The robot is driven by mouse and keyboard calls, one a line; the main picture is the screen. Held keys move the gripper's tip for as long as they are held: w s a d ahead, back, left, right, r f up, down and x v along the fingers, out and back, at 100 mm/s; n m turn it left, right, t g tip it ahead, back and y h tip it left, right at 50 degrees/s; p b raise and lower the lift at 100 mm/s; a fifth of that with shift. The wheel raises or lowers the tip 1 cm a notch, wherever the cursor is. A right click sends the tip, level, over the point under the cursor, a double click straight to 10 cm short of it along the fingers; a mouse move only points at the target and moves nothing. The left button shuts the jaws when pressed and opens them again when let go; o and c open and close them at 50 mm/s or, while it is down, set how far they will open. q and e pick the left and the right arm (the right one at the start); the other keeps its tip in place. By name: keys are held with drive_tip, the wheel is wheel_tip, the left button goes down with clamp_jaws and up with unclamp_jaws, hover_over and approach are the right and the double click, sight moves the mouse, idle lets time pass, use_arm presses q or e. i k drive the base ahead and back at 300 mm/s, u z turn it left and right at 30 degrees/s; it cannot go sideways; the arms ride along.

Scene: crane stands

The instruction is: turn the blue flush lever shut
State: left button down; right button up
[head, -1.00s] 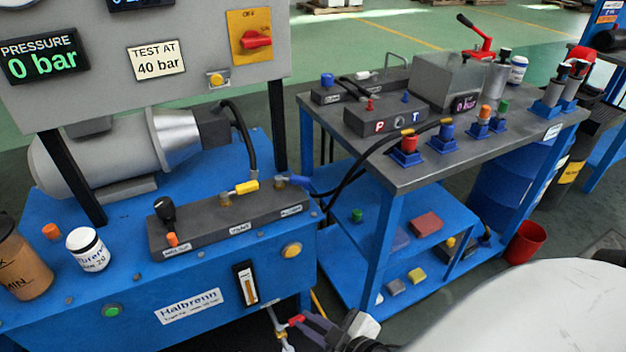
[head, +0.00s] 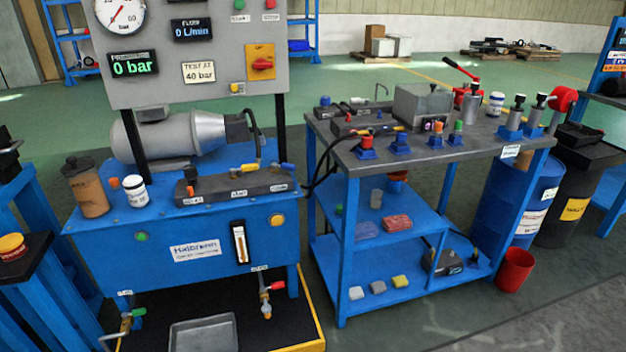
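The blue flush lever (head: 287,167) sits at the right end of the dark valve block (head: 240,186) on top of the blue power unit. Its handle points to the right, roughly along the block. The yellow lever (head: 250,167) is to its left on the same block, and a black knob (head: 190,174) stands at the block's left end. The label below the blue lever is too small to read surely. Neither of my grippers is in view.
The gauge panel (head: 200,90) stands behind the block and reads 0 bar. A black hose (head: 325,165) arcs between the unit and the workbench (head: 420,150) at right. A red-handled valve (head: 272,286) and a green-handled valve (head: 135,314) are low in front, beside a grey tray (head: 203,335).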

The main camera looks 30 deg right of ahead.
sight(284, 166)
drive_tip(key=z, duration=0.6)
drive_tip(key=i, duration=0.7)
drive_tip(key=z, duration=0.35)
